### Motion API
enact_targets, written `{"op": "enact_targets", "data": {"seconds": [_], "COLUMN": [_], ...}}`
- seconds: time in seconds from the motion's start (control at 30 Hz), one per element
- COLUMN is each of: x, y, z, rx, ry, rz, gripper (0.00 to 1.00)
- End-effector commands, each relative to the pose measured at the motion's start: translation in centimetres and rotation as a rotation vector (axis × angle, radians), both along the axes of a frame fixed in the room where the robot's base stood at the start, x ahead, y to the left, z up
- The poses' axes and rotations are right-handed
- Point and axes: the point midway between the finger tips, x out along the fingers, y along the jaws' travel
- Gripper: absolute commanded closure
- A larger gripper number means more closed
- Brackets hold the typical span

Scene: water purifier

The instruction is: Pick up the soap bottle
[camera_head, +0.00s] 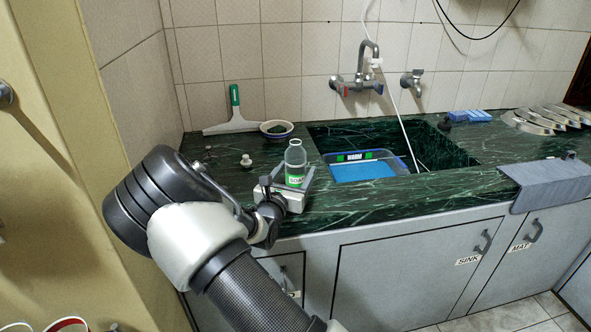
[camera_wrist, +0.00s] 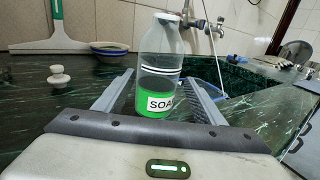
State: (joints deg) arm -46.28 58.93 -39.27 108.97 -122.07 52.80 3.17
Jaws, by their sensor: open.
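The soap bottle (camera_head: 295,165) is a clear bottle with green liquid and a label. It stands upright on the dark green marble counter, left of the sink. In the wrist view the soap bottle (camera_wrist: 158,70) is near the middle, between the two fingers. My gripper (camera_head: 289,176) is open at the counter's front edge, with a finger on each side of the bottle. In the wrist view my gripper (camera_wrist: 160,92) shows both fingers spread apart, with a gap visible on the left side. Whether the right finger touches the bottle I cannot tell.
A squeegee (camera_head: 233,112), a bowl (camera_head: 276,128) and a small white knob-like object (camera_head: 246,160) are on the counter behind and left of the bottle. The sink (camera_head: 440,150) with a blue tray (camera_head: 365,170) lies right. A grey mat (camera_head: 552,182) hangs over the front edge farther right.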

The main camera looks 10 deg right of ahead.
Motion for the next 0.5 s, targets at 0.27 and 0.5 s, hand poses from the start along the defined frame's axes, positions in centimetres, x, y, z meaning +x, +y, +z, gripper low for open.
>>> {"op": "enact_targets", "data": {"seconds": [0.27, 0.5], "x": [3.1, 4.8], "y": [-1.3, -2.3], "z": [-0.5, -0.2], "rx": [0.001, 0.002], "ry": [-0.003, -0.001], "rz": [0.000, -0.001], "gripper": [0.36, 0.36]}}
